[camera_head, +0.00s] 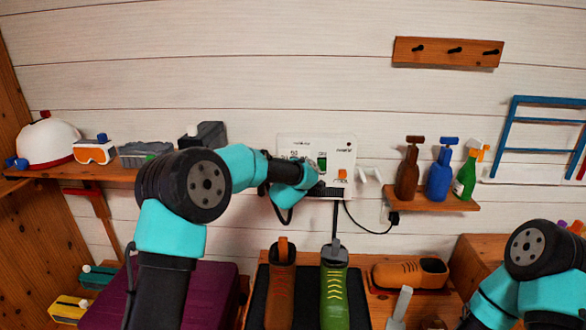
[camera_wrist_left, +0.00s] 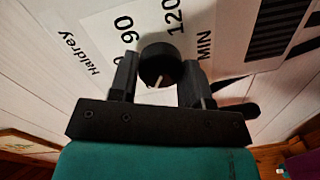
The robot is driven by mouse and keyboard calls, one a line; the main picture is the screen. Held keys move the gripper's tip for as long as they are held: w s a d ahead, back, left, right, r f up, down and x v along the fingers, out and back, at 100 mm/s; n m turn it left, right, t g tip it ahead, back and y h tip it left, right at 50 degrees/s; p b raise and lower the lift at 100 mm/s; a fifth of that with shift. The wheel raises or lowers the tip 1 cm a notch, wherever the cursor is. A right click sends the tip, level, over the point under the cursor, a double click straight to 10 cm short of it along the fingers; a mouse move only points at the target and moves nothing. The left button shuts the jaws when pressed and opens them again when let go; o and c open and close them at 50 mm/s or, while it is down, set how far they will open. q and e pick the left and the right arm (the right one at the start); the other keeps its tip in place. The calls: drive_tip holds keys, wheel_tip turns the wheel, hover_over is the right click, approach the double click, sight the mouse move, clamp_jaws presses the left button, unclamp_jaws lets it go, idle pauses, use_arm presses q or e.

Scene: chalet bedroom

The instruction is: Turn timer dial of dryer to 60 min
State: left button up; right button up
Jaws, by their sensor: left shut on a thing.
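The white dryer (camera_head: 340,155) is mounted on the plank wall, with a green switch (camera_head: 322,163) and an orange part on its front. Its timer dial (camera_wrist_left: 158,66) is a round black knob with a white pointer line, seen in the left wrist view. The printed 90, 120 and MIN show beside it, and a further number is mostly hidden by a finger. The pointer line faces down toward the gripper's palm in that view. My left gripper (camera_wrist_left: 160,78) is shut on the dial, a finger on each side. In the head view my left arm hides the dial.
Shoes stand below the dryer, including a brown one (camera_head: 281,290) and a green one (camera_head: 334,295). A shelf with bottles (camera_head: 439,175) is to the right. A shelf with a helmet (camera_head: 48,142) and goggles is to the left. A black cord (camera_head: 365,224) hangs from the dryer.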

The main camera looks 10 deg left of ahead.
use_arm(q)
drive_tip(key=m+y, duration=0.1)
drive_tip(key=m, duration=0.9)
drive_tip(key=shift+d, duration=0.15)
drive_tip(key=shift+m, duration=0.3)
drive_tip(key=o, duration=0.9)
drive_tip(key=s+d, duration=0.1)
drive_tip(key=s, duration=1)
drive_tip(key=s+d+r, duration=0.1)
drive_tip(key=s, duration=0.5)
drive_tip(key=shift+s+d, duration=0.1)
drive_tip(key=shift+d, duration=0.25)
